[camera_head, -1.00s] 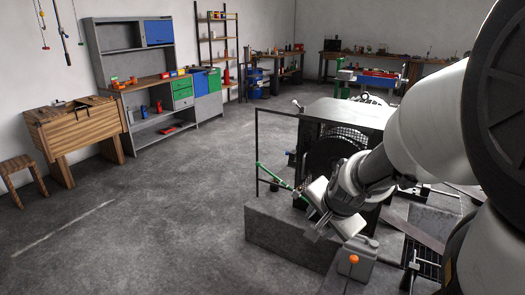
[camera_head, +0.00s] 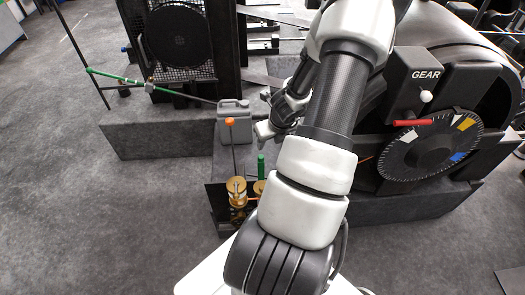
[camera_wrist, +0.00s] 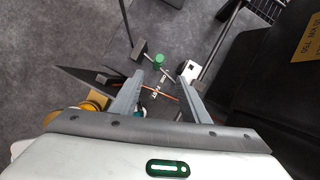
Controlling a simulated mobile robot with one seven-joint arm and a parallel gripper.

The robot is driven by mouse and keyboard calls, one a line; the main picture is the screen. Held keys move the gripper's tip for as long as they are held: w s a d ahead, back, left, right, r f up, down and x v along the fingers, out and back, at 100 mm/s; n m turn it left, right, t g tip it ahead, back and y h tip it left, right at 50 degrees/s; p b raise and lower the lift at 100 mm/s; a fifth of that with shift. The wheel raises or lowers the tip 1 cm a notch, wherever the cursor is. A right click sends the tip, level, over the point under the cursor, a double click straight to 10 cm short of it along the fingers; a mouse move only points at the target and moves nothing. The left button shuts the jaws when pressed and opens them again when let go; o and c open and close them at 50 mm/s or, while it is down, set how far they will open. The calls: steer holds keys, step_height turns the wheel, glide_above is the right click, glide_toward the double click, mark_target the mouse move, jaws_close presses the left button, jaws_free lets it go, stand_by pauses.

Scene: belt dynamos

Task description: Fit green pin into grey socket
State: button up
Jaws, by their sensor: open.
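A green pin (camera_head: 261,165) stands upright beside the brass parts in the head view. In the wrist view, a green round end (camera_wrist: 159,60), likely this pin, shows just beyond the fingertips and apart from them. My gripper (camera_wrist: 161,80) is open, with nothing between its fingers. In the head view, the gripper end (camera_head: 266,130) is partly hidden by my arm, just above and right of the pin. A pale grey block with a dark spot (camera_wrist: 190,68) lies right of the green end. I cannot tell whether it is the grey socket.
A rod with an orange knob (camera_head: 230,122) rises from a brass pot (camera_head: 237,190), left of the pin. A grey jerrycan (camera_head: 234,122) stands behind. The black gear machine (camera_head: 430,140) is at the right. Open floor (camera_head: 90,220) lies left.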

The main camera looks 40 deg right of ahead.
mark_target(261, 157)
steer(key=b+x, duration=0.3)
steer(key=x, duration=1.2)
steer(key=shift+f, duration=0.3)
steer(key=shift+c, duration=0.3)
jaws_close()
steer(key=shift+r+p, duration=1.4)
steer(key=shift+r, duration=0.9)
steer(key=shift+w+d, duration=0.1)
steer(key=shift+w, duration=0.05)
